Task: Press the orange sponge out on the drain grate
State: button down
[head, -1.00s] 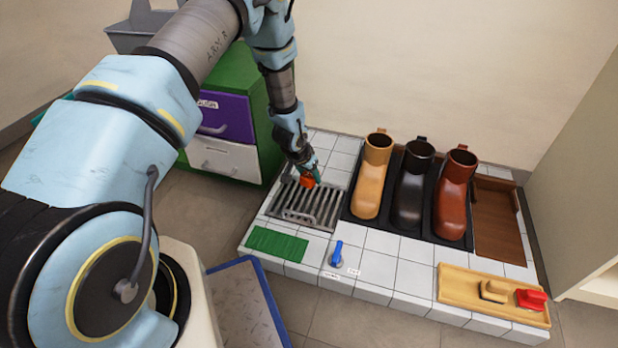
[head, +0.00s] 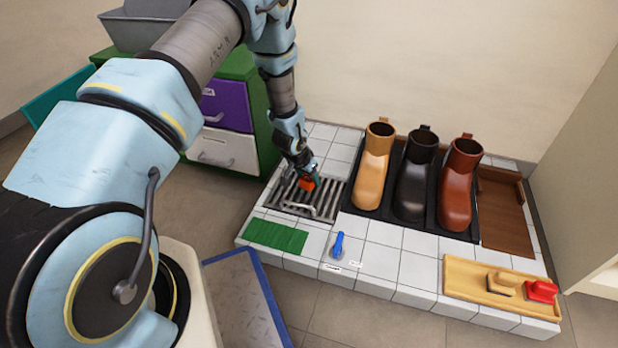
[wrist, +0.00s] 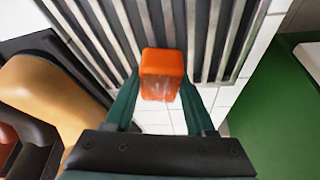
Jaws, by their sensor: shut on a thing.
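The orange sponge (head: 307,184) is a small block. My gripper (head: 308,177) is shut on it, and it also shows between the two dark green fingers in the wrist view (wrist: 161,74). The drain grate (head: 325,207) is a set of grey metal bars with a handle near its front edge, set in the white tiled platform. The sponge is over the grate, toward its back in the head view. Whether the sponge touches the bars, I cannot tell.
Tan, black and red-brown boots (head: 411,188) stand in a dark tray right of the grate. A green mat (head: 275,237) and a blue lever (head: 338,246) lie in front. A green cabinet (head: 265,125) with drawers stands behind left. A wooden tray (head: 460,287) holds two brushes.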

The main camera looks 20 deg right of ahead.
jog(key=shift+f, duration=0.65)
dwell(1.9)
jog(key=shift+r+p, duration=2.75)
jog(key=shift+r, duration=0.85)
